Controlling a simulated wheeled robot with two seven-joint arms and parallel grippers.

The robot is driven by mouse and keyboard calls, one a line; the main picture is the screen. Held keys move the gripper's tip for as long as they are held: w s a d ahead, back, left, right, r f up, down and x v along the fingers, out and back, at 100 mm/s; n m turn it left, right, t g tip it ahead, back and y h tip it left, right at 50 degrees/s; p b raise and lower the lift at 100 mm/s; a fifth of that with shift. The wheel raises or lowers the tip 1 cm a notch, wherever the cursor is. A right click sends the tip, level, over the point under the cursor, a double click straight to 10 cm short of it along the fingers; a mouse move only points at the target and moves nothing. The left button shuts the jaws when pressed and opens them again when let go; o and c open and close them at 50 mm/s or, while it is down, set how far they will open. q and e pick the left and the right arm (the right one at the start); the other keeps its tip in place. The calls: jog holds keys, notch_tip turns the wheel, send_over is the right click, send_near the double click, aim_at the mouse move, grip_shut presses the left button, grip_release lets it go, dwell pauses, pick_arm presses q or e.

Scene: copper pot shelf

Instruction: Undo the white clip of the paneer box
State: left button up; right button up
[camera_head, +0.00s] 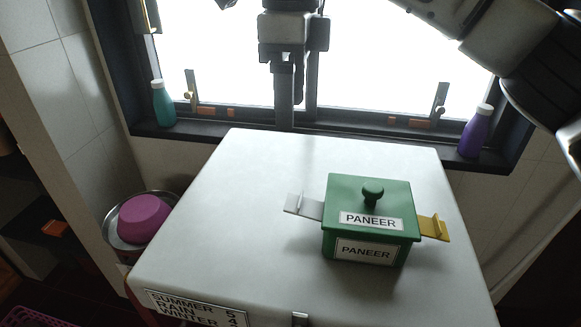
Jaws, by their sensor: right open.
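The paneer box (365,210) is green, with a knobbed lid on and PANEER labels on lid and front. It stands on the right part of the pale table top. The white clip (308,207) is a light plate sticking out from the box's left side, with a small raised tab at its outer end. A yellow clip (435,228) sticks out from the right side. My right gripper (290,62) hangs at the top middle, in front of the window, well away from the box and touching nothing visible. My left gripper does not show.
The table top (225,220) is clear left of the box. A teal bottle (163,104) and a purple bottle (476,132) stand on the window sill. A magenta bowl (144,215) sits in a metal basin at left. A lettered sign (195,308) is on the table's front.

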aim_at(291, 202)
jog(key=f, duration=0.5)
jog(key=f+p, duration=0.1)
jog(key=f, duration=0.9)
jog(key=shift+s+f, duration=0.25)
jog(key=shift+f, duration=0.05)
jog(key=c, duration=1)
